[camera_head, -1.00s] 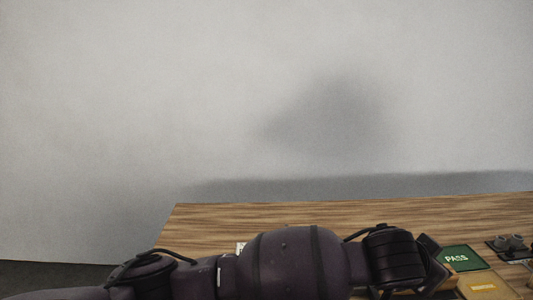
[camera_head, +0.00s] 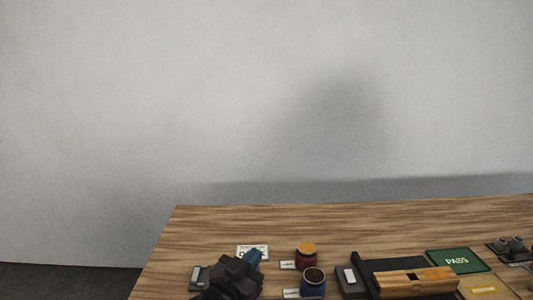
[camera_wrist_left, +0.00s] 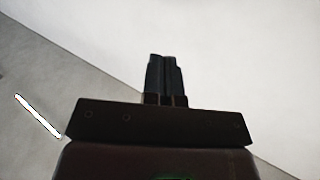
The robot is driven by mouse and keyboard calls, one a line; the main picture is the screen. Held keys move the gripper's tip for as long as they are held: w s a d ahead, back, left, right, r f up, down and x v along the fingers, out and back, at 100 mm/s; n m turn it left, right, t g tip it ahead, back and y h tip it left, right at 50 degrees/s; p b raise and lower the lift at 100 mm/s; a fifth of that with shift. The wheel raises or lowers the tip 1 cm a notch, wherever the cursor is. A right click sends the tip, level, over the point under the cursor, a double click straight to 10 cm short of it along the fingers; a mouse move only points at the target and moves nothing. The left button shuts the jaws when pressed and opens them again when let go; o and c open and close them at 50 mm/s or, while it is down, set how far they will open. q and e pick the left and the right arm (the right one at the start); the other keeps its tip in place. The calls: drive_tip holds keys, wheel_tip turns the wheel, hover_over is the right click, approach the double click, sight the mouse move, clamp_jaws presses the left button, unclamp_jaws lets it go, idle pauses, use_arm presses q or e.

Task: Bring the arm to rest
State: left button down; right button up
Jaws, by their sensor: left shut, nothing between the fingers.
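My left gripper (camera_head: 253,257) is low in the head view, above or in front of the left part of the wooden table. Its dark purple body shows with a blue end pointing up and to the right, which looks like its fingers. In the left wrist view the two dark fingers (camera_wrist_left: 166,78) stand side by side, shut, with nothing between them. Most of the left arm is out of the head view. My right gripper is not in view.
The wooden table (camera_head: 330,220) holds a red jar with an orange top (camera_head: 306,256), a blue jar (camera_head: 312,284), a dark tray (camera_head: 380,266) with a wooden piece (camera_head: 415,281), a green PASS pad (camera_head: 458,261) and a yellow pad (camera_head: 484,288). The table's back is clear.

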use_arm(q)
drive_tip(key=s+a+f+n+y, duration=0.2)
drive_tip(key=s+a+f, duration=0.3)
drive_tip(key=a+f, duration=0.2)
drive_tip(key=s+a+f+n+g+y, duration=0.1)
drive_tip(key=s+a+f+y, duration=0.2)
drive_tip(key=s+a+f, duration=0.2)
drive_tip(key=s+a+f+n+g+y, duration=0.1)
drive_tip(key=s+a+f+n+y, duration=0.1)
drive_tip(key=s+a+f, duration=0.3)
drive_tip(key=shift+a+f+n+y, duration=0.1)
drive_tip(key=shift+a+f+y, duration=0.1)
drive_tip(key=shift+a+f, duration=0.55)
drive_tip(key=shift+a+f+n+y, duration=0.15)
drive_tip(key=shift+a+f, duration=0.3)
drive_tip(key=shift+a, duration=0.45)
drive_tip(key=shift+a+f+n+y, duration=0.1)
drive_tip(key=shift+a+f+y, duration=0.15)
drive_tip(key=shift+a+f, duration=0.5)
drive_tip(key=s+a+f+g+y, duration=0.1)
drive_tip(key=s+a+f+g, duration=0.1)
drive_tip(key=s+f, duration=0.3)
drive_tip(key=s+a, duration=0.1)
drive_tip(key=s, duration=0.3)
drive_tip(key=shift+f, duration=0.35)
drive_tip(key=shift+n, duration=0.25)
